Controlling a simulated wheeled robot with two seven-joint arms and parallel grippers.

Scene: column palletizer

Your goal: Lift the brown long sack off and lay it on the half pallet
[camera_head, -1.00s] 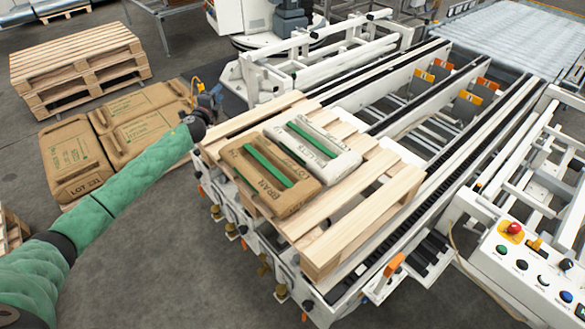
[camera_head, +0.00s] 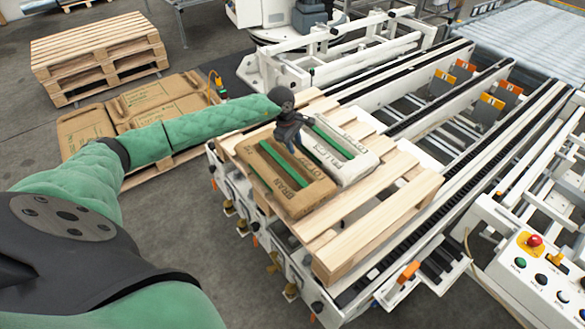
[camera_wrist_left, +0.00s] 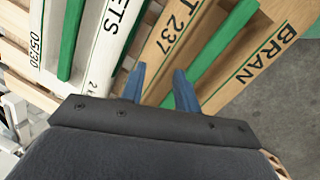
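The brown long sack (camera_head: 301,200), marked BRAN and with a green strip along its top, lies on a wooden pallet (camera_head: 395,205) on the conveyor. A white sack (camera_head: 350,160) with a green strip lies close beside it. My left gripper (camera_head: 294,143) is over the far end of the brown sack, near the white one. In the left wrist view, its two blue fingers (camera_wrist_left: 158,73) are apart with nothing between them, over the brown sack (camera_wrist_left: 168,42). The green strip (camera_wrist_left: 222,55) is right of the fingers. My right gripper is out of view.
Several brown sacks (camera_head: 150,98) lie on a low pallet on the floor at left. A stack of empty pallets (camera_head: 98,50) stands behind them. Conveyor rails (camera_head: 425,85) run to the back right. A control box with a red button (camera_head: 535,240) is at right.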

